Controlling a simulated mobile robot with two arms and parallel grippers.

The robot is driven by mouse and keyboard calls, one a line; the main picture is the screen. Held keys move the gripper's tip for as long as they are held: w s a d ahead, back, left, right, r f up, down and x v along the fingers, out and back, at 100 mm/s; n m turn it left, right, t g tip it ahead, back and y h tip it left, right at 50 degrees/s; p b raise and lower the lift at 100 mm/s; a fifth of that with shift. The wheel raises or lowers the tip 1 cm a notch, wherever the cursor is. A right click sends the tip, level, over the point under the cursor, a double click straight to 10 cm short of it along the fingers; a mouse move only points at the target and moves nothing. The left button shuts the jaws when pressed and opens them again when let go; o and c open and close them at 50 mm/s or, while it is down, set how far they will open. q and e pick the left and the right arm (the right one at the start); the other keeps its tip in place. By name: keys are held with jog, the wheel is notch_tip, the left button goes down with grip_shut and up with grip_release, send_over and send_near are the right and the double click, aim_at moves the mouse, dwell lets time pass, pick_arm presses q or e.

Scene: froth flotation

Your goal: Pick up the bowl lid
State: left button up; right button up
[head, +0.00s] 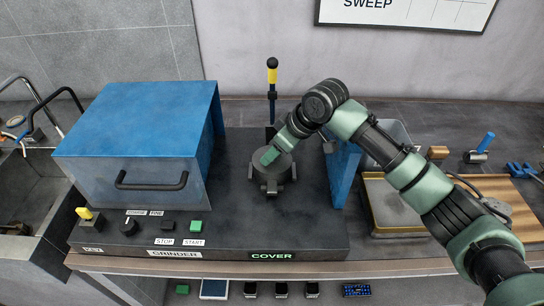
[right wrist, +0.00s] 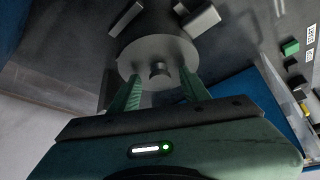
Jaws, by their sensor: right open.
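The bowl lid (right wrist: 158,48) is a round grey metal disc with a small knob (right wrist: 158,70) at its centre, seen in the right wrist view. In the head view the grey grinding bowl with its lid (head: 272,178) stands on the dark grinder base, partly covered by my right gripper (head: 270,156). In the right wrist view my right gripper (right wrist: 160,78) is open, with one green finger on each side of the knob. I cannot tell whether the fingers touch the lid. My left gripper is in neither view.
A blue-topped grinder housing (head: 140,120) with a black handle stands left of the bowl. A blue panel (head: 343,172) stands close on the right. A yellow-tipped lever (head: 272,75) rises behind. Switches and green START button (head: 196,227) line the front.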

jog(key=c, duration=0.9)
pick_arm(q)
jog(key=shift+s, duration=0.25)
pick_arm(e)
grip_shut()
